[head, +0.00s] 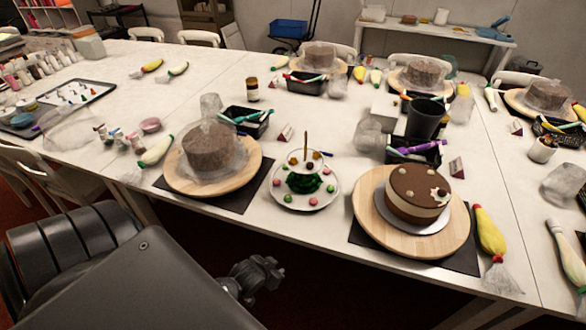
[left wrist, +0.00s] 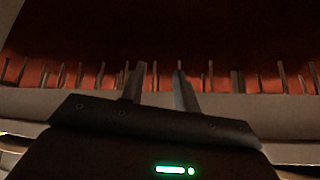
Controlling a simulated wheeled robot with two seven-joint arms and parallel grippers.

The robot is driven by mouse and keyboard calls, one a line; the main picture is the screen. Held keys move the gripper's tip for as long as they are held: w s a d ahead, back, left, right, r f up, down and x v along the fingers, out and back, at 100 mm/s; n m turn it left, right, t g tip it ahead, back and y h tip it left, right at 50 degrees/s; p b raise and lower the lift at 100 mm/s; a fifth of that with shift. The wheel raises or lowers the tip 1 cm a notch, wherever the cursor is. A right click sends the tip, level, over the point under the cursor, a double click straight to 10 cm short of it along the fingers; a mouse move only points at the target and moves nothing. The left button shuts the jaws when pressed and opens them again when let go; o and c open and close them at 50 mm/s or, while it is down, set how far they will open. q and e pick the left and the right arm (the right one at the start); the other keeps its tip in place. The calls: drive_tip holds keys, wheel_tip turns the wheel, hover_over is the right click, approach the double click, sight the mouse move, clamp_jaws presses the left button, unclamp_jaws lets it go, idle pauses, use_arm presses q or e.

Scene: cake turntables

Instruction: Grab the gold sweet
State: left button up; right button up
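A white two-tier sweet stand (head: 333,195) with a thin gold post stands at the front of the table, between two cake turntables. Small round sweets in pink, red and green lie around its lower plate, beside a dark green mound. A small gold-brown sweet (head: 293,161) appears on the upper tier, but it is too small to be sure of its colour. My left gripper (head: 262,274) is below and in front of the table edge, apart from the stand. In the left wrist view its two fingers (left wrist: 160,85) stand apart with nothing between them. My right gripper is not in view.
A wrapped brown cake (head: 208,149) sits on a wooden turntable (head: 185,184) left of the stand. A decorated chocolate cake (head: 413,196) sits on another turntable (head: 372,215) to the right. A yellow piping bag (head: 489,232) lies further right. A black tool tray (head: 244,124) is behind.

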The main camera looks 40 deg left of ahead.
use_arm(q)
drive_tip(key=w+r+t, duration=0.1)
drive_tip(key=r, duration=0.3)
drive_tip(key=w+a+r+t, duration=0.1)
drive_tip(key=w+r, duration=0.1)
drive_tip(key=r, duration=0.3)
drive_tip(key=w+a+r, duration=0.1)
drive_tip(key=r, duration=0.4)
drive_tip(key=shift+w+a+r+n+t+b, duration=0.15)
drive_tip(key=shift+w+r+n+t+b, duration=0.05)
drive_tip(key=shift+w+n+t+b, duration=0.2)
drive_tip(key=n+t+y, duration=0.1)
drive_tip(key=t, duration=0.5)
approach(292, 161)
drive_tip(key=shift+w+a+f+p, duration=0.2)
drive_tip(key=shift+w+p, duration=0.2)
drive_tip(key=shift+w, duration=1.1)
drive_tip(key=shift+w+a+f+p, duration=0.2)
drive_tip(key=shift+w+p, duration=0.15)
drive_tip(key=shift+w, duration=1.2)
drive_tip(key=shift+w+a+f+p, duration=0.15)
drive_tip(key=shift+w+p, duration=0.25)
drive_tip(key=shift+w, duration=1.1)
drive_tip(key=c, duration=0.6)
